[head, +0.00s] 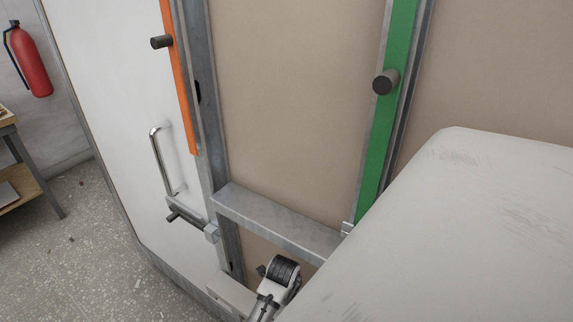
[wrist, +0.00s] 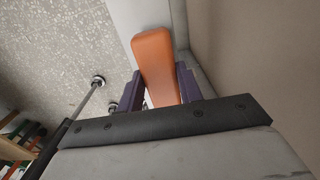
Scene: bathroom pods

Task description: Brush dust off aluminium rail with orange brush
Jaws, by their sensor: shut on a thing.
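My gripper (wrist: 159,88) has dark purple fingers and is shut on an orange brush (wrist: 155,55) in the wrist view. The brush's rounded orange body extends up the picture between the fingers; its bristles are not visible. A bare grey metal rail (head: 275,222), which looks like the aluminium rail, runs across the beige wall panel in the head view. I cannot make out dust on it. Part of my arm shows below this rail. The gripper and brush are not distinguishable in the head view, so their distance from the rail is unclear.
Upright metal posts carry an orange strip (head: 179,80) and a green strip (head: 388,115), with dark pegs sticking out. A white door (head: 105,90) has a chrome handle (head: 160,165). A red extinguisher (head: 30,62) and a bench (head: 30,165) stand left. Speckled floor (head: 75,265) is largely clear.

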